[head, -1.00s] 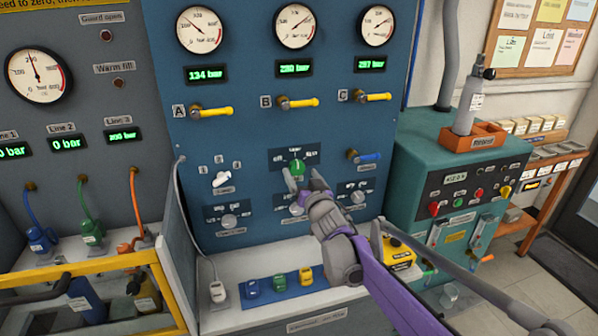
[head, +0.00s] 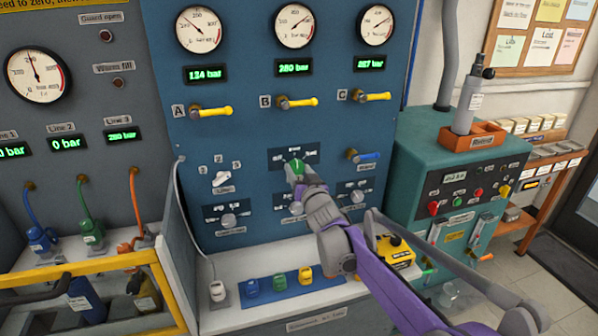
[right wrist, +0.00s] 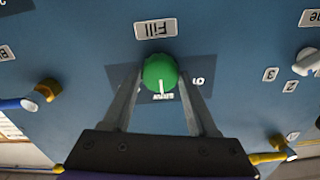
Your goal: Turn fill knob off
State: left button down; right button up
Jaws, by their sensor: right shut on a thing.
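The green fill knob (head: 296,168) sits on the blue panel (head: 240,130), below the middle gauge. My right gripper (head: 296,180) reaches the knob from below in the head view. In the wrist view its two fingers (right wrist: 160,90) are on either side of the knob, shut on it. My left gripper is not in view.
Yellow valve levers (head: 298,102) stick out above, and a blue lever (head: 366,157) is to the right. A white selector (head: 221,179) and grey knobs (head: 229,220) are nearby. A teal cabinet (head: 450,175) stands at the right. Small coloured connectors (head: 279,281) sit on the ledge below.

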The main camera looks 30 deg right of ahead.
jog(key=shift+n, duration=0.3)
jog(key=n+p, duration=0.1)
jog(key=n, duration=0.4)
jog(key=shift+a, duration=0.1)
jog(key=n+p, duration=0.2)
jog(key=n, duration=0.4)
jog(key=shift+f+n, duration=0.1)
jog(key=shift+n, duration=0.2)
dwell(0.4)
jog(key=o, duration=1.4)
jog(key=b+v, duration=0.1)
jog(key=v, duration=0.9)
jog(key=shift+s, duration=0.4)
